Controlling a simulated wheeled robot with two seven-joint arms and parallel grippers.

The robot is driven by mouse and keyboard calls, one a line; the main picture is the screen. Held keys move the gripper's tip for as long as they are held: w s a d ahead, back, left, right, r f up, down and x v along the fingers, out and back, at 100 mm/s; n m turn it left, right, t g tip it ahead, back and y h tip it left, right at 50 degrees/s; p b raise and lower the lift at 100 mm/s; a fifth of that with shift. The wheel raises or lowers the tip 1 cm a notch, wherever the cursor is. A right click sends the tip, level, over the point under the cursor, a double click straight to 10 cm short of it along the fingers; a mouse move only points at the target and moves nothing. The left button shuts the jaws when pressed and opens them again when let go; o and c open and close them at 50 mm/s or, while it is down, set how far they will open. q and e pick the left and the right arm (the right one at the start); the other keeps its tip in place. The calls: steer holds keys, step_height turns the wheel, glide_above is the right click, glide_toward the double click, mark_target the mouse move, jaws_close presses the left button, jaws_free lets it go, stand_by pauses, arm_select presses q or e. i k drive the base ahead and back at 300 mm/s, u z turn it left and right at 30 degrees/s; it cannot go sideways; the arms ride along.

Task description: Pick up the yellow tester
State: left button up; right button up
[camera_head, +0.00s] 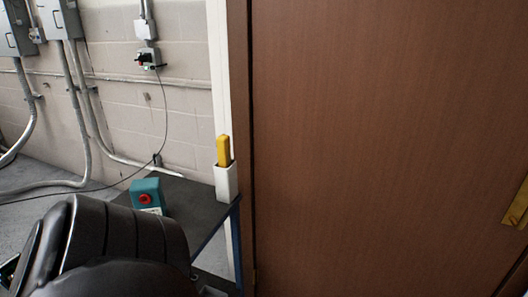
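The yellow tester (223,150) stands upright in a white holder (226,183) at the right end of a dark table (192,196). Its upper part shows; its lower part is hidden inside the holder. Neither of my grippers can be made out in this view.
A teal box with a red button (146,194) sits on the table left of the holder. A brown door (380,140) stands right of the table. Grey electrical boxes (63,18), conduits and a wall outlet (148,57) with a thin cable are on the block wall.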

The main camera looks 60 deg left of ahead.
mark_target(223, 142)
steer(key=i, duration=0.6)
steer(key=u, duration=3.55)
